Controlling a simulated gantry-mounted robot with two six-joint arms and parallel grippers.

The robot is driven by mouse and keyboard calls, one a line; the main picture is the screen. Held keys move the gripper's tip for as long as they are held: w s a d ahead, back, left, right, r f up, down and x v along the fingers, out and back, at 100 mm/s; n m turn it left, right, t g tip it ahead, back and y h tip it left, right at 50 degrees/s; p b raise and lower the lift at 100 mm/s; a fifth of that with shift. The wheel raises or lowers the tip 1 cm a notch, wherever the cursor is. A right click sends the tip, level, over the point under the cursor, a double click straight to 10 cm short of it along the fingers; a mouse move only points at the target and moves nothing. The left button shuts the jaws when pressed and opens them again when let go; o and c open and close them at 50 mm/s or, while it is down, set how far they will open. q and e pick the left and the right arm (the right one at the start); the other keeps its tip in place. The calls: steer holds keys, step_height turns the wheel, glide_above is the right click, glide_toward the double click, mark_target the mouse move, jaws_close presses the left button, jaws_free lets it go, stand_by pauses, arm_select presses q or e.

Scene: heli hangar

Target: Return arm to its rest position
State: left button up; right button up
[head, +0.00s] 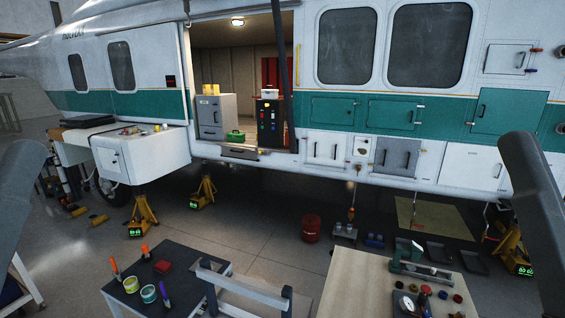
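A grey arm link of mine (14,195) shows at the left edge. Another (538,215) comes down along the right edge. Both run out of the picture, so neither gripper shows. I cannot tell from this view whether the grippers hold anything. No part of either arm is seen touching the helicopter (230,165) or the tables.
A dark table (190,262) with screwdrivers, tape rolls and a red block stands front left. A light wooden table (350,285) with a gauge and small knobs stands front right. A grey frame (240,280) stands between them. Yellow jacks (143,215) and a red can (311,228) stand on the floor.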

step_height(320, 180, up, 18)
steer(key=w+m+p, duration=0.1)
steer(key=p, duration=1.8)
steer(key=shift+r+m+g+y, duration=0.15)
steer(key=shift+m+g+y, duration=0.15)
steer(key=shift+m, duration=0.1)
